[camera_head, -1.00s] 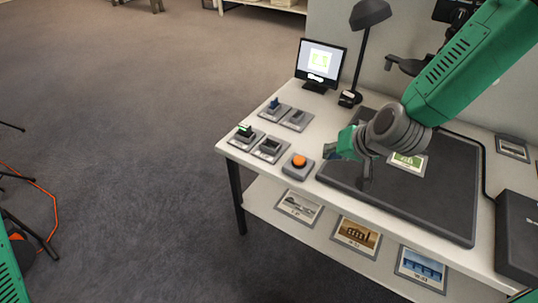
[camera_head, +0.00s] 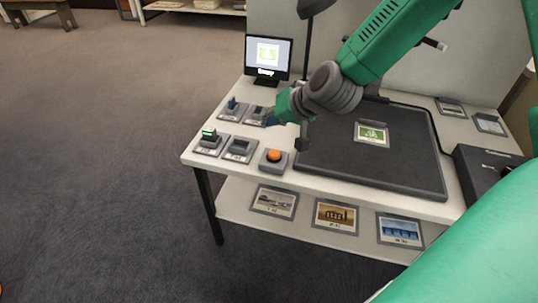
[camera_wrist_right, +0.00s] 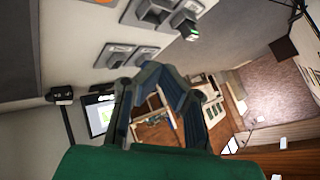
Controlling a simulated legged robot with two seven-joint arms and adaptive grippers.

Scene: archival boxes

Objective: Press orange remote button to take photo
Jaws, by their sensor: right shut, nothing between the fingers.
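The orange button (camera_head: 274,155) sits on a small grey box near the front edge of the white table, left of the black mat (camera_head: 400,180). My right gripper (camera_head: 271,119) is shut and empty. It hovers above and behind the button, near the grey holders, and looks apart from the button. A card with a green picture (camera_head: 371,134) lies on the mat. My left gripper is out of view.
Several grey holders stand left of the button, one with a green-topped piece (camera_head: 209,133), another with a blue piece (camera_head: 231,103). A lamp (camera_head: 309,40) stands behind. A dark box (camera_head: 485,170) is at the right. Framed pictures (camera_head: 335,217) lie on the lower shelf.

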